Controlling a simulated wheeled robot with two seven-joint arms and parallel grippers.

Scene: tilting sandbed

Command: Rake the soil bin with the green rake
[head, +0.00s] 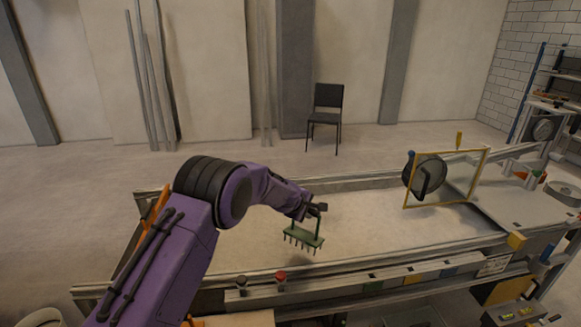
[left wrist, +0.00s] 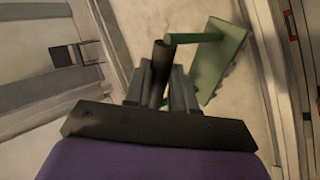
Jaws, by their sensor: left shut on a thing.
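The green rake (head: 303,237) has a flat head with a row of dark tines pointing down. It hangs over the sand of the soil bin (head: 260,225); whether the tines touch the sand I cannot tell. My left gripper (head: 318,209) is shut on the rake's handle at the top. In the left wrist view the dark fingers of my gripper (left wrist: 160,85) close around a dark grip, and the green rake head (left wrist: 219,62) shows to the right. My right gripper is not in view.
A yellow frame (head: 446,204) with a dark round wheel (head: 428,177) stands across the bin on the right. The bin's front rail (head: 380,262) carries a red knob (head: 281,276) and a dark knob (head: 241,281). A black chair (head: 326,112) stands behind.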

